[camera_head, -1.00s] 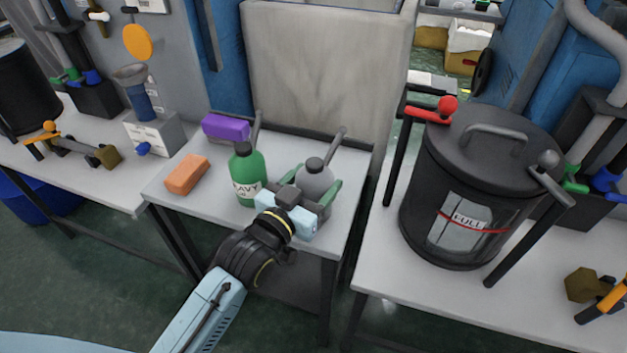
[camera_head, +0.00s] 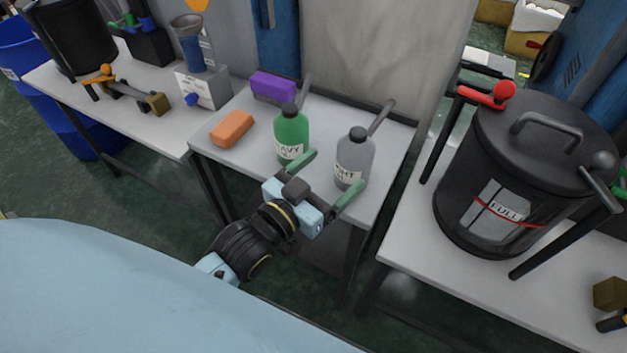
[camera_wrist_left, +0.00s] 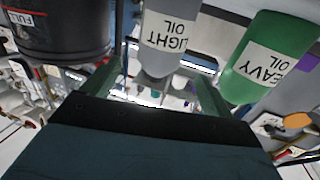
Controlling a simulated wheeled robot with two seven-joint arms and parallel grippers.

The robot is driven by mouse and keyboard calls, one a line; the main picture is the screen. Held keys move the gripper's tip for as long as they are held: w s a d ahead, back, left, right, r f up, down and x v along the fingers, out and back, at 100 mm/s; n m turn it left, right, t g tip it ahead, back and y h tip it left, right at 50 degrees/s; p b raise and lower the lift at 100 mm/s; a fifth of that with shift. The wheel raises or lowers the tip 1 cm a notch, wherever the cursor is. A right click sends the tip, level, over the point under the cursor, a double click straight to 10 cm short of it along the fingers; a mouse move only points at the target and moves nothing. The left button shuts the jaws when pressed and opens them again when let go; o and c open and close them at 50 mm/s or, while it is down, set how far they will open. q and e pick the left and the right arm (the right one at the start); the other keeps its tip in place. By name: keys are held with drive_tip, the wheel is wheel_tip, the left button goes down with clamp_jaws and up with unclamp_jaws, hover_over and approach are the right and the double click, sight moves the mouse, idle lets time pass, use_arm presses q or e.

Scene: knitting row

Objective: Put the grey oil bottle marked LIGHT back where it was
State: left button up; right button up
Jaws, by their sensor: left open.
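The grey oil bottle marked LIGHT (camera_head: 354,156) stands upright on the small white table (camera_head: 235,162), near its right front part. It also shows in the left wrist view (camera_wrist_left: 165,38), upside down there, with its label readable. The green bottle marked HEAVY (camera_head: 291,134) stands to its left, and it shows in the left wrist view (camera_wrist_left: 268,58) too. My left gripper (camera_head: 326,178) is open and empty, with its green fingers spread. It is in front of the grey bottle and apart from it. My right gripper is not in view.
An orange block (camera_head: 232,128) and a purple block (camera_head: 272,86) lie on the table's left and back. A large black drum (camera_head: 470,225) marked FULL stands on the right-hand table. A grey box with a funnel (camera_head: 200,87) stands on the left-hand table.

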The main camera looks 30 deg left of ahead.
use_arm(q)
drive_tip(key=shift+v, duration=2.05)
